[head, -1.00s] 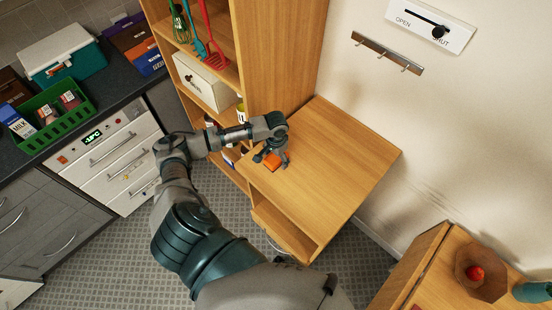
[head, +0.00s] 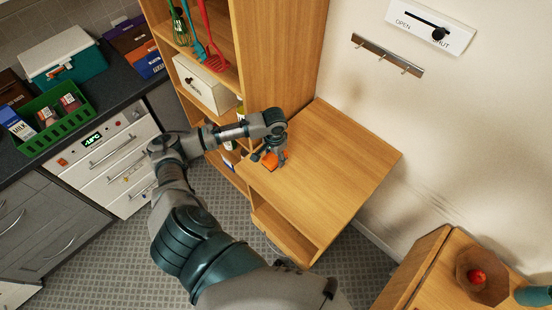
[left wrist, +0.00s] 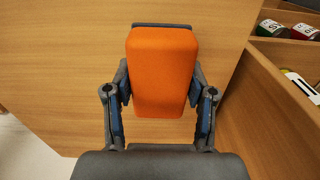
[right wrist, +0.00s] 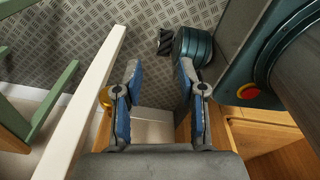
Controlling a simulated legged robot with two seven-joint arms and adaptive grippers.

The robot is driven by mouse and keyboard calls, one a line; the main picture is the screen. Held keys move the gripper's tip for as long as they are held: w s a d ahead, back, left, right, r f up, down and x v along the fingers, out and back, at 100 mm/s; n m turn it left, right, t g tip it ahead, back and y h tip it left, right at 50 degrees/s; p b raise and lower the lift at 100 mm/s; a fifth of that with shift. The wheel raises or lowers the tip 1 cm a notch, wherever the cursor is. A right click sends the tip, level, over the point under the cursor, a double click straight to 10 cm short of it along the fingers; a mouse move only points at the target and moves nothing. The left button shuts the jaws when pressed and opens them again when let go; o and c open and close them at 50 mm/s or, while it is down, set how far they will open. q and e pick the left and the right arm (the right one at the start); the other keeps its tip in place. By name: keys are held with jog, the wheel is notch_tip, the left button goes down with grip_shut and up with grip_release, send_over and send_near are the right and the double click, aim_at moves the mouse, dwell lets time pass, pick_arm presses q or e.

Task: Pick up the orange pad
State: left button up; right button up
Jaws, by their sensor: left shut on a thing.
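The orange pad (left wrist: 161,70) is a block with a dark grey edge behind it, held between the two blue-lined fingers of my left gripper (left wrist: 159,85) in the left wrist view. In the head view my left gripper (head: 271,162) is over the near left part of the wooden desk top (head: 335,165), with the orange pad (head: 268,160) partly hidden by its fingers. I cannot tell whether the pad is clear of the wood. My right gripper (right wrist: 156,85) is open and empty, seen only in the right wrist view.
A tall wooden shelf unit (head: 285,60) stands against the left side of the desk top. The rest of the desk top is bare. A green basket (head: 65,135) sits on the dark counter at left. A wooden bowl (head: 483,290) stands at lower right.

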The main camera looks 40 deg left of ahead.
pick_arm(q)
jog(key=s+d+r+b, duration=0.1)
jog(key=s+d, duration=0.1)
jog(key=s, duration=1.3)
jog(key=shift+d+r, duration=0.15)
jog(key=shift+d, duration=0.2)
